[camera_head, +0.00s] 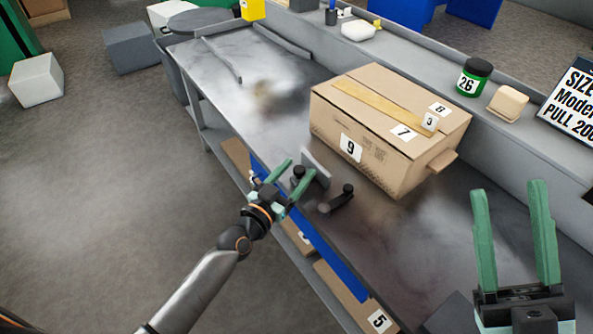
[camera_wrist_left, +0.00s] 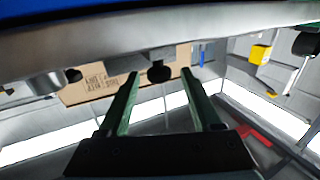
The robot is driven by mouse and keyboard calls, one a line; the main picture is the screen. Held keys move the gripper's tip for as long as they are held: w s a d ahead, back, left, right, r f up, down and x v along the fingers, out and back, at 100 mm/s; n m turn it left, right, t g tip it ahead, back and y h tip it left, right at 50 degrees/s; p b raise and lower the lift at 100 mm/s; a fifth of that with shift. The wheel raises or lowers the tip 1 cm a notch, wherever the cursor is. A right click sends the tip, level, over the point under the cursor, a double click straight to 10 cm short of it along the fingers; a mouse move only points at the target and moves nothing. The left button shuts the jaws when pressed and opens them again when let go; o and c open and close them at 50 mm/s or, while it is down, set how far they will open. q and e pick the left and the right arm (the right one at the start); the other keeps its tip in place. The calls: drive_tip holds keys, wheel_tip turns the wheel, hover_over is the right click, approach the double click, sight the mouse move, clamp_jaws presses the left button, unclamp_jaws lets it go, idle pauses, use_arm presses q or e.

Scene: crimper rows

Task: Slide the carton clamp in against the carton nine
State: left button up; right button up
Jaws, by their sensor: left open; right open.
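The carton nine (camera_head: 380,120) is a brown box with a 9 label on its front, sitting on the grey bench. The carton clamp (camera_head: 318,165), a grey upright plate with a black knob (camera_head: 298,172), stands before the carton's left front, with a visible gap. My left gripper (camera_head: 297,170) is open at the bench's front edge, its green fingers on either side of the knob. The left wrist view shows the knob (camera_wrist_left: 159,72) between the open fingertips, and the carton (camera_wrist_left: 95,85) behind. My right gripper (camera_head: 508,187) is open and empty at the lower right.
A black handle (camera_head: 337,200) lies right of the clamp. A blue strip (camera_head: 325,247) runs along the bench's front edge. A green jar labelled 26 (camera_head: 473,77) and a tan block (camera_head: 508,103) stand on the back ledge. The bench left of the carton is largely clear.

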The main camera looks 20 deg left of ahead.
use_arm(q)
clamp_jaws()
idle(0.3)
idle(1.0)
